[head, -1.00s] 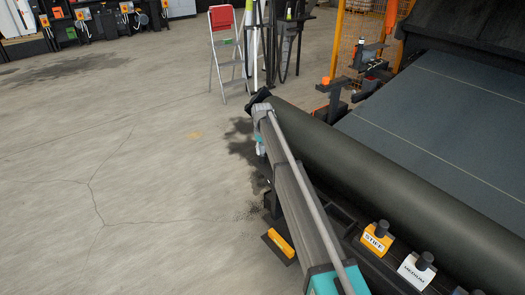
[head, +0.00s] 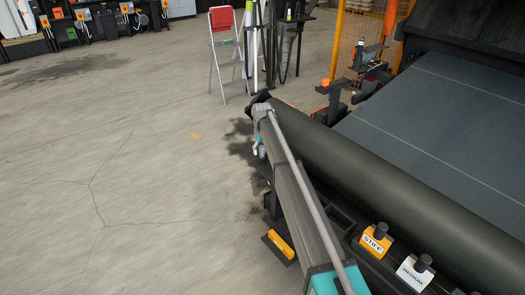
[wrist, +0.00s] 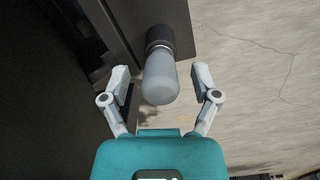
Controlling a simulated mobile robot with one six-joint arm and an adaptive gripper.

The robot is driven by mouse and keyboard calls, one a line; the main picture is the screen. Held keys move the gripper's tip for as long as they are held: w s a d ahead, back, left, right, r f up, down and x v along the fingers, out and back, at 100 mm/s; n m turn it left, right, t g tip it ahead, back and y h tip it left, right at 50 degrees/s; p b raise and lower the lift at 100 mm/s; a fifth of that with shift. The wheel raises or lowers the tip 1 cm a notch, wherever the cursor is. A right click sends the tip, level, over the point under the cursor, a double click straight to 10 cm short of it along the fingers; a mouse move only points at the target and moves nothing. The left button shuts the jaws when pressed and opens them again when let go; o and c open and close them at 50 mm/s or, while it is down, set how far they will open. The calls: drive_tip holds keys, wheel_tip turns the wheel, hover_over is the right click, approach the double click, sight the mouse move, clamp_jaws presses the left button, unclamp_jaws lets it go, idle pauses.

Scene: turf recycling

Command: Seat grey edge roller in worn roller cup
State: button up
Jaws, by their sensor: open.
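In the wrist view the grey edge roller (wrist: 160,82), a smooth rounded cylinder, has its far end at a dark ringed collar (wrist: 159,38), which looks like the roller cup, at the edge of a dark panel. How deep the roller sits in it cannot be told. My gripper (wrist: 160,70) is open, with one finger on each side of the roller and a visible gap on both sides. In the head view my arm reaches along the large dark roll, and the grey roller and cup cannot be made out.
A large dark roll (head: 400,190) lies beside my arm. Blocks marked STIFF (head: 375,240) and MEDIUM (head: 414,272) stand on the machine's near ledge. A yellow-orange item (head: 280,243) lies on a dark plate. The concrete floor (head: 140,160) at left is clear; a stepladder (head: 226,60) stands behind.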

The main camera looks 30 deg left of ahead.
drive_tip(key=shift+r+p, duration=4.65)
drive_tip(key=shift+r, duration=0.25)
drive_tip(key=shift+s+d+r, duration=0.1)
drive_tip(key=shift+d+r, duration=0.05)
drive_tip(key=shift+r, duration=0.05)
drive_tip(key=s+d, duration=0.3)
drive_tip(key=d, duration=0.5)
drive_tip(key=s+d+f+b, duration=0.1)
drive_tip(key=s+d, duration=0.2)
drive_tip(key=d, duration=0.5)
drive_tip(key=shift+s+f, duration=0.25)
drive_tip(key=shift+s, duration=0.15)
drive_tip(key=shift+d+r, duration=0.1)
drive_tip(key=shift+d, duration=0.05)
